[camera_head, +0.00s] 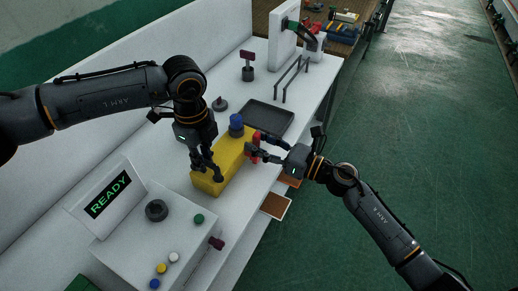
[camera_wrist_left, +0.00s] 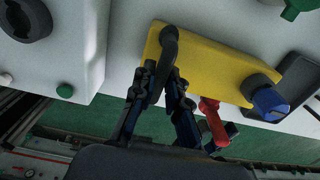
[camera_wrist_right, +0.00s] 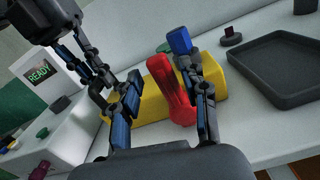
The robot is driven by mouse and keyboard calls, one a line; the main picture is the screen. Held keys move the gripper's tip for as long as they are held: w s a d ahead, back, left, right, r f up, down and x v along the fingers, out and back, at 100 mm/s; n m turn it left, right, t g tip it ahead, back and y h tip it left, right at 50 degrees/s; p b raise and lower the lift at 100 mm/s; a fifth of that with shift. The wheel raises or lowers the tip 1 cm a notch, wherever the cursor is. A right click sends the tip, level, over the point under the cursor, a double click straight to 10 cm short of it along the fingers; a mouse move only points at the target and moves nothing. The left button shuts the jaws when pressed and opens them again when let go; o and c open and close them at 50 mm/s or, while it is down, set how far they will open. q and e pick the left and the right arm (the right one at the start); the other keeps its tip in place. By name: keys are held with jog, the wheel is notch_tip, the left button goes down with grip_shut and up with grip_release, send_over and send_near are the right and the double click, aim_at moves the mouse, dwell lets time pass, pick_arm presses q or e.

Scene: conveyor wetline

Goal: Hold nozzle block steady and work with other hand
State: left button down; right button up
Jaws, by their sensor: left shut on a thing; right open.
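The nozzle block is a yellow block (camera_head: 229,158) on the white bench, with a blue knob (camera_head: 236,121) on its far end and a red lever (camera_wrist_right: 170,88) on its side. My left gripper (camera_head: 206,170) is shut on the dark handle (camera_wrist_left: 169,42) at the block's near end, seen in the left wrist view. My right gripper (camera_head: 256,148) is open at the lever side of the block. In the right wrist view the red lever stands between its spread fingers (camera_wrist_right: 163,95); whether either finger touches it I cannot tell.
A dark tray (camera_head: 268,118) lies behind the block. A control box (camera_head: 190,236) with coloured buttons and a READY screen (camera_head: 109,194) stands at the near left. Rails (camera_head: 292,76) and a green-handled fixture (camera_head: 297,30) are further back. The green floor on the right is open.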

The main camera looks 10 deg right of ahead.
jog(key=v, duration=0.6)
jog(key=shift+s+d, duration=0.25)
jog(key=shift+d, duration=0.1)
jog(key=shift+f, duration=0.1)
jog(key=v, duration=0.7)
dwell(0.5)
pick_arm(q)
jog(key=c, duration=1.4)
grip_release()
jog(key=shift+w, duration=0.1)
pick_arm(e)
jog(key=shift+f, duration=0.1)
pick_arm(q)
jog(key=shift+r+p, duration=1.6)
jog(key=shift+r, duration=2.4)
pick_arm(e)
jog(key=shift+r, duration=1.6)
